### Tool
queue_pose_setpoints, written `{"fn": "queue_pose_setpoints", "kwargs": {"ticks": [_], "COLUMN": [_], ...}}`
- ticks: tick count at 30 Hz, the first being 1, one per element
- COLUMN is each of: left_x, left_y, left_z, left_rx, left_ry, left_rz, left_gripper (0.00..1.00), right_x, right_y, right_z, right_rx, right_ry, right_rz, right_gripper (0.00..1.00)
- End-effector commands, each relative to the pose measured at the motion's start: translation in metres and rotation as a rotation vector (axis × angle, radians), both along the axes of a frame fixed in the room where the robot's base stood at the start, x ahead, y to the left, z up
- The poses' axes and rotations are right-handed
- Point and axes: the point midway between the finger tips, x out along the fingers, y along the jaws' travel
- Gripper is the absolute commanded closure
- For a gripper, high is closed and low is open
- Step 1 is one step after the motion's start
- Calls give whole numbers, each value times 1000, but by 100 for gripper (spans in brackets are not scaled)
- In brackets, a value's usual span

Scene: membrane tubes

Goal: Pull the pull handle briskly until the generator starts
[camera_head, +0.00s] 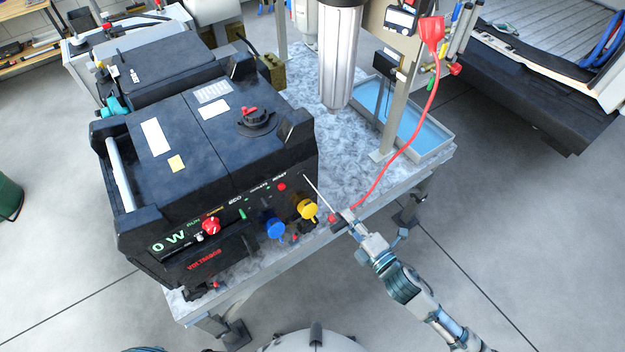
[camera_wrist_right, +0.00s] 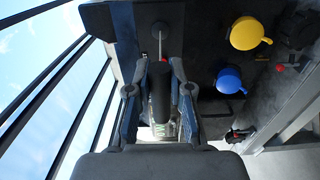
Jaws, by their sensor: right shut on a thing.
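The black generator (camera_head: 215,150) stands on the table, its front panel facing me and its display (camera_head: 168,243) reading 0 W. My right gripper (camera_head: 343,222) is off the right end of the front panel. It is shut on the black pull handle (camera_wrist_right: 160,92), which sits between the two fingers in the right wrist view. A thin pale cord (camera_head: 320,194) runs from the generator's front to the handle, straight and partly drawn out. The cord also shows in the right wrist view (camera_wrist_right: 160,44). My left gripper is not in view.
A blue socket cover (camera_head: 275,229) and a yellow one (camera_head: 307,209) stick out of the panel near the cord. A red cable (camera_head: 408,150) hangs behind my right gripper. A shallow water tray (camera_head: 437,152) is at the table's right. The floor in front is clear.

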Motion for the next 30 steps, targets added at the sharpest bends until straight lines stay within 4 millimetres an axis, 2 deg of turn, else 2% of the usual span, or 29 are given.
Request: {"fn": "queue_pose_setpoints", "kwargs": {"ticks": [1,9,18,22,29,30], "left_x": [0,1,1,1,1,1], "left_y": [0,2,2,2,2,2], "left_z": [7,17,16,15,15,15], "left_rx": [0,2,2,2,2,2], "left_ry": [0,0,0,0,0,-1], "left_rz": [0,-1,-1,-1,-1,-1], "left_gripper": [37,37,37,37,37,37], "right_x": [10,58,109,121,122,122], "right_y": [7,42,80,88,88,88], "right_z": [0,-2,-5,-6,-7,-7], "right_rx": [-2,-3,-4,-6,-7,-7], "right_ry": [8,8,8,9,12,12], "right_rz": [-3,-1,-1,-2,-3,-3], "right_gripper": [100,100,100,100,100,75]}}
